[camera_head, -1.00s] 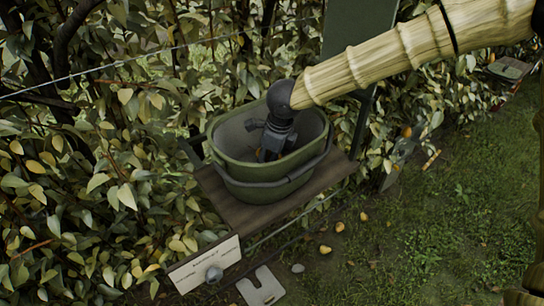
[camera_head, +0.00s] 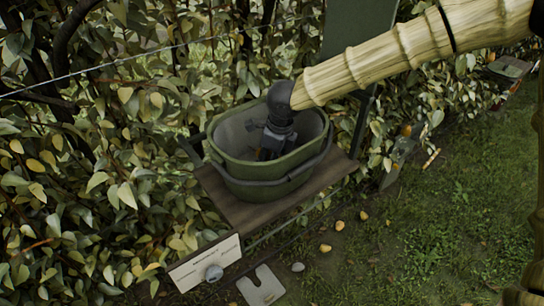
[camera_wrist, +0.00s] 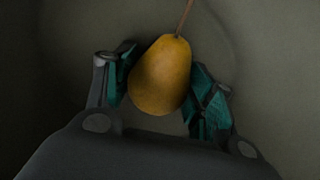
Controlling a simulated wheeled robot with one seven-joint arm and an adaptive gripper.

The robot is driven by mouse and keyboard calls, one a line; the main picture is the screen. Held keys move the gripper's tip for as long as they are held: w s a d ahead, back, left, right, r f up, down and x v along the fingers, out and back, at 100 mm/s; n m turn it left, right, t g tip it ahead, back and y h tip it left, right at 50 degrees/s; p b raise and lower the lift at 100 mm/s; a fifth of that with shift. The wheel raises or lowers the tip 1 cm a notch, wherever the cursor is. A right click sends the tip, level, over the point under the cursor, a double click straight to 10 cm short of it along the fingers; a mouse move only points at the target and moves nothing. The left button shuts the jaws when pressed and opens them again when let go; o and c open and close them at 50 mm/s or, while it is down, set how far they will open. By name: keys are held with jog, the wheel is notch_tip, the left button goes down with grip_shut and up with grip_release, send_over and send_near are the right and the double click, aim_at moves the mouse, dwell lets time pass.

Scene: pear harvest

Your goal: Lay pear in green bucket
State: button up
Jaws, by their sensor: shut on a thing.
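The green bucket (camera_head: 225,170) stands on a brown wooden shelf in the head view. My gripper (camera_head: 268,153) reaches down into the bucket, inside its rim. In the wrist view my gripper (camera_wrist: 160,92) has its teal-padded fingers on both sides of a yellow-brown pear (camera_wrist: 160,75), shut on it. The pear's stem points up and to the right in that view. The bucket's greyish inner wall fills the wrist view behind the pear. In the head view the pear is hidden by the gripper and bucket. Whether it touches the bucket floor cannot be told.
The wooden shelf (camera_head: 232,209) holds the bucket, with a white sign plate (camera_head: 204,263) below its front left. Leafy hedge (camera_head: 80,190) lies behind and left. A dark green panel (camera_head: 358,28) stands behind the bucket. Grass (camera_head: 440,220) with several fallen fruits lies right.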

jog(key=shift+f, duration=0.15)
jog(key=o, duration=1.2)
